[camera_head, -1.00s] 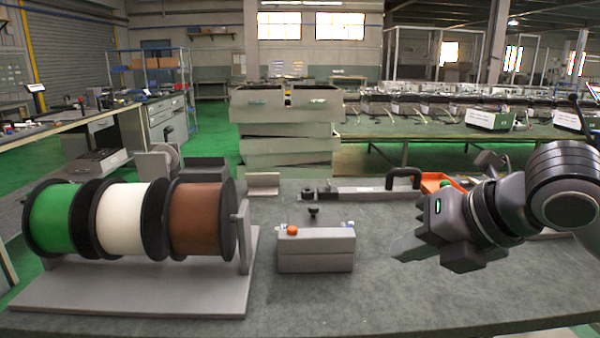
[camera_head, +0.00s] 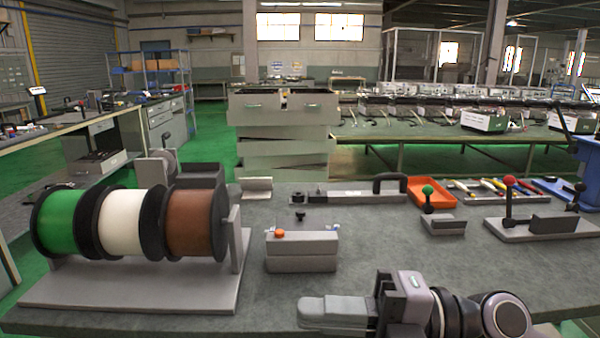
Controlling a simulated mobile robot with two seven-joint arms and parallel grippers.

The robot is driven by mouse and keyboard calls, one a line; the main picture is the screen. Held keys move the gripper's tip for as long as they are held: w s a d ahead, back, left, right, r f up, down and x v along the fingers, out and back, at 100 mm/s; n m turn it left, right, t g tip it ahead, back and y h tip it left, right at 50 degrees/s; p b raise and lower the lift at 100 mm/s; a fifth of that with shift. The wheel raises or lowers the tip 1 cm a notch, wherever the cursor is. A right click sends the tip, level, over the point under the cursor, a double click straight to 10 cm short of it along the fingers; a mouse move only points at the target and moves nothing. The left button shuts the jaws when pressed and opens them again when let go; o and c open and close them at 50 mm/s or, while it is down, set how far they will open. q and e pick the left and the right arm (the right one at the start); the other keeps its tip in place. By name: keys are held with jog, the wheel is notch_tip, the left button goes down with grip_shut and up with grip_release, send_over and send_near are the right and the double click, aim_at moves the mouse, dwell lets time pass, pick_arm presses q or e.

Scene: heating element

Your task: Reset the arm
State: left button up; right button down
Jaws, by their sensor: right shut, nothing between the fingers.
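My right gripper (camera_head: 330,311) is at the lower right of the head view, above the front part of the table. Its fingers are together, point left, and hold nothing. My right arm comes in from the lower right edge. My left gripper is not in the view. The grey box with an orange button (camera_head: 302,250) stands on the table behind and to the left of the right gripper, apart from it.
A rack with green, white and brown spools (camera_head: 128,222) fills the table's left. Behind lie a long tool with a black handle (camera_head: 390,184), an orange tray (camera_head: 432,190), a green-knobbed lever (camera_head: 428,190) and a red-knobbed lever fixture (camera_head: 508,184).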

jog(key=w+d+f+m+t+h+p, duration=0.25)
jog(key=d+f+m+t+h, duration=0.3)
jog(key=m+t, duration=0.5)
jog(key=w+d+f+m+t+h+p, duration=0.1)
jog(key=w+d+f+m+t+h, duration=0.4)
jog(key=m, duration=0.9)
jog(key=s+d+f+m+g+h, duration=0.3)
jog(key=s+f, duration=0.5)
jog(key=f, duration=0.3)
jog(key=s+d+f+m+g+h+p, duration=0.1)
jog(key=s+d+f+m+g+h, duration=0.2)
jog(key=s+f, duration=0.5)
notch_tip(320, 180, down, 4)
jog(key=shift+s+d+f+m+p, duration=0.1)
jog(key=shift+s+d+m+p, duration=0.15)
jog(key=shift+d+m, duration=0.45)
jog(key=shift+w+a, duration=0.1)
